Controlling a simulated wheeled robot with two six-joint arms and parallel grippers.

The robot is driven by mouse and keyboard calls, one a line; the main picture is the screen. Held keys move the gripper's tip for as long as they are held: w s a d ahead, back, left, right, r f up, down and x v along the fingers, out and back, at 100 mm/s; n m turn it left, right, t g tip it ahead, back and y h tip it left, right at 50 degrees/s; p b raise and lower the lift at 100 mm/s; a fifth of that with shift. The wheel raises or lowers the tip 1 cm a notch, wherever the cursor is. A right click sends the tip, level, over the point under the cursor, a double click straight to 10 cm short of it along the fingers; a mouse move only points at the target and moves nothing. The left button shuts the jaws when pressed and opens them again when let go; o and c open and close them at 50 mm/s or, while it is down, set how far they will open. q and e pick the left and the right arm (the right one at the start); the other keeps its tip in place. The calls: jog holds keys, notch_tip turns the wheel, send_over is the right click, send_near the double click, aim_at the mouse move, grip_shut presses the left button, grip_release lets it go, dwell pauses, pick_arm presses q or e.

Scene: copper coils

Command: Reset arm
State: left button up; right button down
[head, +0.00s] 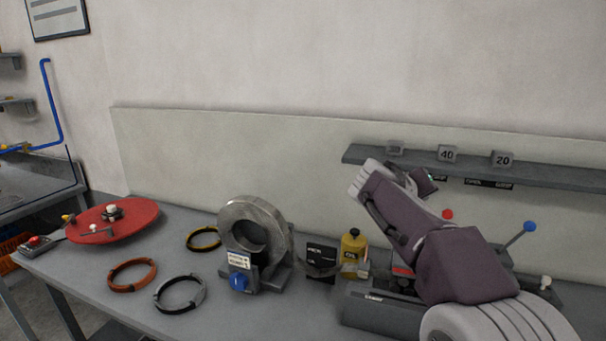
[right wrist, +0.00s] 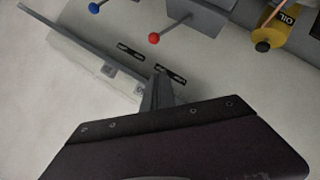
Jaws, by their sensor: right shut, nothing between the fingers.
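My right arm rises from the lower right in the head view, with its wrist raised in front of the back panel just below the grey shelf. My right gripper shows in the right wrist view (right wrist: 159,76) with its fingers together and nothing between them. In the head view the fingers are too small and turned away to make out. My left gripper is in neither view. A copper-coloured coil (head: 132,275), a grey coil (head: 181,294) and a yellow-and-black coil (head: 204,239) lie flat on the bench, well left of my right arm.
The shelf (head: 570,174) holds blocks marked 40 (head: 447,154) and 20 (head: 502,159), close to my right wrist. A grey ring-shaped device (head: 277,222), a yellow oil can (head: 353,246) and a blue-knobbed lever (head: 530,227) stand nearby. A red turntable (head: 135,218) is at the left.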

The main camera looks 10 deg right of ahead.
jog(key=s+a+f+n+g+y+p, duration=0.1)
jog(key=s+a+f+g+y, duration=0.25)
jog(key=f, duration=0.65)
jog(key=s+a+f+n+y+p, duration=0.1)
jog(key=s+a+f+y, duration=0.1)
jog(key=s+a+f, duration=0.65)
jog(key=s+a+f+g+y, duration=0.1)
jog(key=s+a+f+y, duration=0.1)
jog(key=s+a+f, duration=0.2)
jog(key=s+a+f+g+y, duration=0.2)
jog(key=s+a+f+y, duration=0.1)
jog(key=f, duration=0.8)
jog(key=shift+s+a+m, duration=0.3)
jog(key=shift+s+a, duration=0.6)
jog(key=shift+s, duration=0.1)
